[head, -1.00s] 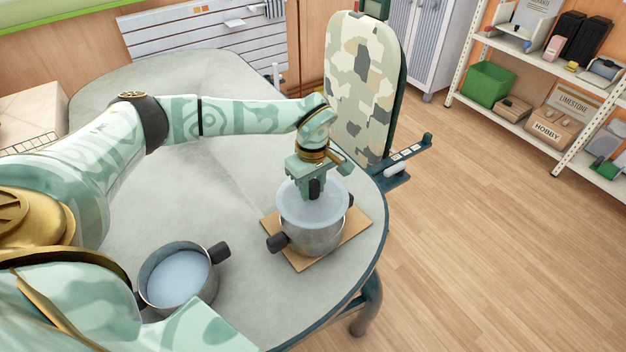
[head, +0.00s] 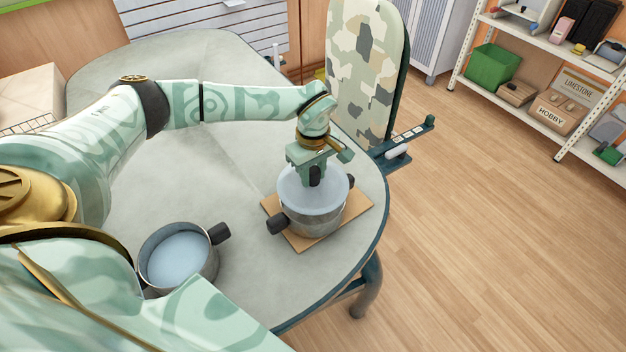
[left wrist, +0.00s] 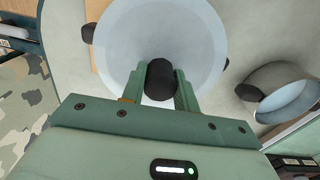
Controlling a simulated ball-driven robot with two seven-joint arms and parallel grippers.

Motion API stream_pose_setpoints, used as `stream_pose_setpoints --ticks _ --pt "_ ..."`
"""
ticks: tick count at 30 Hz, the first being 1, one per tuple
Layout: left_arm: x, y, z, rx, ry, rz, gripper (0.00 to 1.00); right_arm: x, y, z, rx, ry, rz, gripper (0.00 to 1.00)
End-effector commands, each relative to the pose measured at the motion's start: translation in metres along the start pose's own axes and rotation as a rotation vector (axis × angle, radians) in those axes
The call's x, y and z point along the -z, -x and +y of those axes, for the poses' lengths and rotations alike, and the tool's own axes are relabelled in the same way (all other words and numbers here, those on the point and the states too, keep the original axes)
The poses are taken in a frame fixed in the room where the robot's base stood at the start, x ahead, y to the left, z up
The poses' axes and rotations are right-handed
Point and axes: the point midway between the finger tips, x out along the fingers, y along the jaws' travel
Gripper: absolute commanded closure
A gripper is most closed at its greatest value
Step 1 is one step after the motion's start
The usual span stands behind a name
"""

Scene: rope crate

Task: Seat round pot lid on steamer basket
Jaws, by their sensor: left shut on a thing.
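The round pot lid (head: 296,193) is pale, bluish and translucent, with a dark knob. My left gripper (head: 316,176) is shut on the knob from above. The lid is roughly level over the steamer basket (head: 318,224), a grey metal vessel with dark side handles, and hides most of its opening. I cannot tell whether the lid touches the rim. In the left wrist view, the lid (left wrist: 165,35) fills the upper middle and its knob (left wrist: 160,80) is between the fingers. My right gripper is not in view.
The basket stands on a wooden board (head: 302,242) near the table's right edge. A second grey pot (head: 205,272) with a pale blue inside and dark handle stands at lower left. The grey table (head: 215,150) is clear between them. A camouflage-patterned board (head: 362,75) stands behind.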

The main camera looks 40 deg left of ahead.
Motion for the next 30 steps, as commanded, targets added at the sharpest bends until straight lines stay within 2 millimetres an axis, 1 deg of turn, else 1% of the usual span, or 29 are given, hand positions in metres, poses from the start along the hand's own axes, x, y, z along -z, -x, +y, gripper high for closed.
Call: stream_pose_setpoints --ticks 5,24,30 --pt "0.0 -0.003 0.0 0.0 0.0 0.0 1.0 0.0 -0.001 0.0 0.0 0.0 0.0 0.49" --pt "0.0 -0.032 0.0 0.0 0.0 -0.001 1.0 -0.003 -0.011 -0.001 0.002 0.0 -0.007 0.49" --pt "0.0 -0.032 0.0 -0.001 0.0 0.0 1.0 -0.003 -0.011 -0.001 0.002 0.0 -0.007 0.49"
